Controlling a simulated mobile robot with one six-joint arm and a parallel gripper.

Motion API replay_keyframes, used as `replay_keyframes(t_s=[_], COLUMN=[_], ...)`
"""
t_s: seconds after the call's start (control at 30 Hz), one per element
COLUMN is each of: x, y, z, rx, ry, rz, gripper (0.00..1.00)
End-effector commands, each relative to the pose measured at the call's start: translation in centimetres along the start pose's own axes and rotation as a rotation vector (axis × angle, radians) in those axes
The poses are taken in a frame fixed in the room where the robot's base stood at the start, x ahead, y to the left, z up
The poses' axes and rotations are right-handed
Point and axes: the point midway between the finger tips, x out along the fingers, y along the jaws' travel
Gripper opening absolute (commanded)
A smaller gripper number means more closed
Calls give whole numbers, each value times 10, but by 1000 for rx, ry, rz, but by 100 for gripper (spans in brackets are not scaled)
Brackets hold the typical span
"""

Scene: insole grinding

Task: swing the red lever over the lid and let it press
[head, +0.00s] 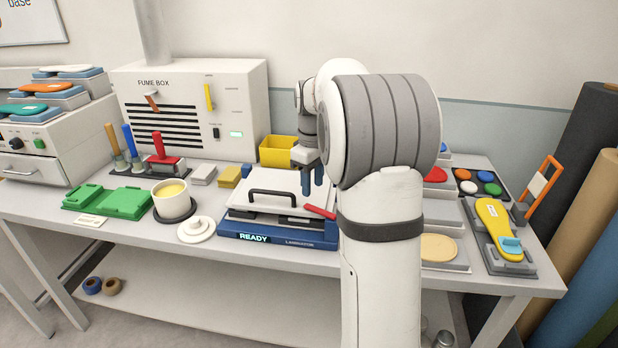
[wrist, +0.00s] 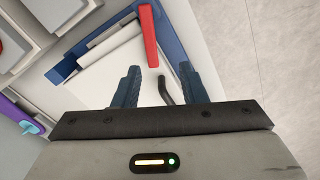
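The laminator (head: 285,237) has a blue base with a lit READY display. Its white lid (head: 268,182) looks lowered and has a black handle (head: 272,196), which also shows in the wrist view (wrist: 165,92). The red lever (head: 319,212) is at the lid's front right corner, its right end hidden behind my arm. In the wrist view the red lever (wrist: 149,36) lies beyond my fingertips, across the edge of the blue base. My gripper (head: 311,184) is over the right part of the lid. Its blue fingers are apart with nothing between them, also in the wrist view (wrist: 159,83).
A yellow bin (head: 278,151) stands behind the laminator. A cream-filled pot (head: 173,200) and its lid (head: 196,229) are to the left. A yellow insole (head: 494,225) lies on a grey stand at the right. My arm hides the bench right of the laminator.

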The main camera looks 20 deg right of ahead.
Motion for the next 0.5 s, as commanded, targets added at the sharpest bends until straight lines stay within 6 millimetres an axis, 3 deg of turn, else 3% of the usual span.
replay_keyframes(t_s=[0.07, 0.17, 0.5], x=[-7, -1, 51], y=[10, 14, 14], z=[-1, -2, -1], rx=[-16, -27, -26], ry=[-4, -6, -7], rz=[-4, -8, -8], gripper=[38, 38, 38])
